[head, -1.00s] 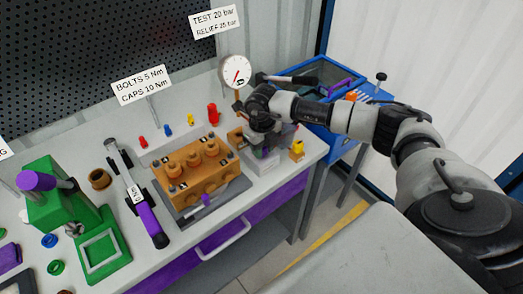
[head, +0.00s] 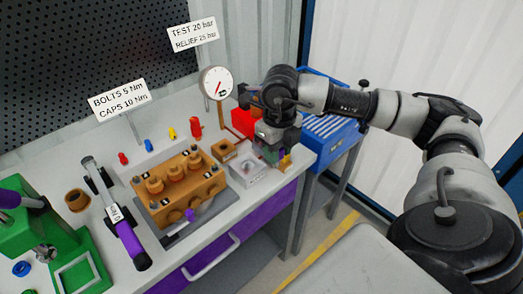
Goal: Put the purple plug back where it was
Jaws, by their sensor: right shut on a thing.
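My right gripper (head: 271,154) points down over the right end of the bench, just right of a clear-walled tray (head: 247,171). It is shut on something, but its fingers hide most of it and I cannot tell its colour. The brass pump block (head: 178,190) stands on a grey plate left of the tray. A small purple piece (head: 190,214) shows at the front of the block; I cannot tell whether it is a plug. My left gripper is out of view.
A pressure gauge (head: 216,84) stands behind the bench items, with small red, yellow and blue pieces nearby. A brown open box (head: 224,150) is behind the tray. A blue cart (head: 331,130) stands right of the bench. A green press (head: 40,225) is at the left.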

